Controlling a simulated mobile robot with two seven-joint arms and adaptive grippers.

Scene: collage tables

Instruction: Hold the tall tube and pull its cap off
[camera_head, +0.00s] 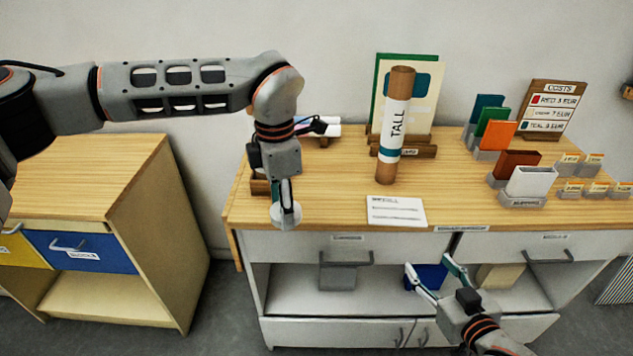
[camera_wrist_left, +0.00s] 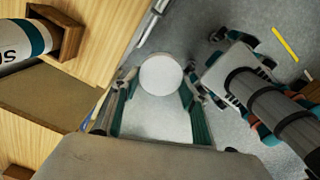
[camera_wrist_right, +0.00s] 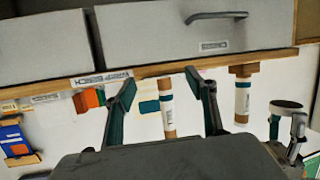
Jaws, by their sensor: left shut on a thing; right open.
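The tall tube (camera_head: 393,135) stands upright on the wooden table, brown at both ends, with a white TALL label and teal band. In the head view, my left gripper (camera_head: 285,208) is left of the tube, pointing down near the table's front edge. It is shut on a white round cap-like piece (camera_wrist_left: 160,75), apart from the tube; this piece also shows in the right wrist view (camera_wrist_right: 287,105). My right gripper (camera_head: 434,271) is open and empty, below the tabletop in front of the drawers. Its spread fingers show in the right wrist view (camera_wrist_right: 165,95).
A white card (camera_head: 396,211) lies before the tube, and a poster (camera_head: 425,110) stands behind it. Coloured cards in holders (camera_head: 497,135) crowd the right side. Another labelled tube (camera_wrist_left: 22,45) sits by a wooden holder in the left wrist view. A drawer handle (camera_head: 345,259) juts out.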

